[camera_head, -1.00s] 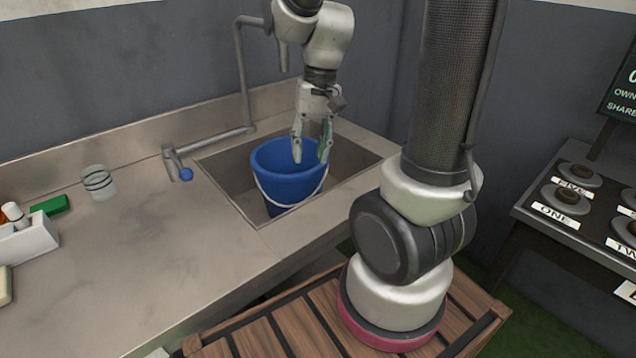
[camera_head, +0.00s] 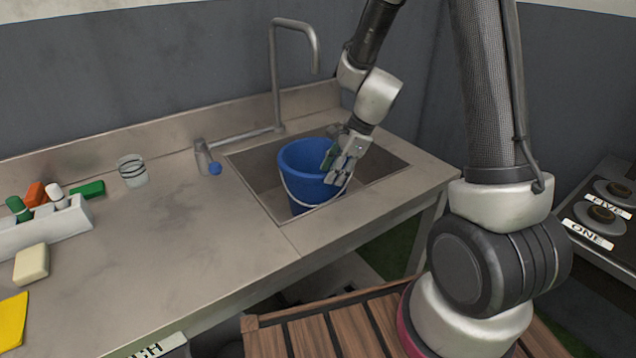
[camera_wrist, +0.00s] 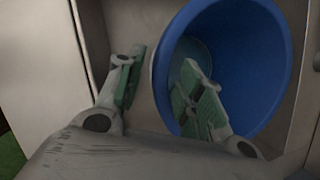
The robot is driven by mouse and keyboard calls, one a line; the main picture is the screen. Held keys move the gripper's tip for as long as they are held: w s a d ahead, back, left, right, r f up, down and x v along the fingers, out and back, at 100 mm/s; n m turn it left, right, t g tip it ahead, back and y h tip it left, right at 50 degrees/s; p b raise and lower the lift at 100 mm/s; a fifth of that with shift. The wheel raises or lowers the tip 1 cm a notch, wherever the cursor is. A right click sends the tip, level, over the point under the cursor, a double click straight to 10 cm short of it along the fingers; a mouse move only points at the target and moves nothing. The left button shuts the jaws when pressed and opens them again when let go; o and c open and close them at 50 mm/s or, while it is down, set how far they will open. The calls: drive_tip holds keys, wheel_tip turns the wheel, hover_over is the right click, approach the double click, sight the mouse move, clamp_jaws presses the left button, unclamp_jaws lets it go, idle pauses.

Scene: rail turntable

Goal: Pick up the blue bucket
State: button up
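The blue bucket (camera_head: 302,176) stands upright in the metal sink (camera_head: 262,172), with its thin pale handle hanging down over the front. My gripper (camera_head: 338,165) is at the bucket's right rim. In the wrist view my gripper (camera_wrist: 160,88) is open, with its two green-padded fingers apart. One finger is outside the bucket (camera_wrist: 268,60) and the other is over its opening, so the rim's edge lies between them. I cannot tell whether either finger touches the wall.
A tap (camera_head: 310,60) rises behind the sink, with a blue-knobbed valve (camera_head: 208,160) to its left. A striped cup (camera_head: 133,171), a white holder (camera_head: 45,228) and a sponge (camera_head: 31,264) are on the counter's left. Labelled stove-like knobs (camera_head: 602,212) are at far right.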

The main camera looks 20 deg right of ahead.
sight(323, 188)
drive_tip(key=x, duration=0.7)
drive_tip(key=shift+a+f, duration=0.1)
drive_tip(key=shift+f, duration=0.1)
clamp_jaws()
drive_tip(key=shift+w, duration=0.1)
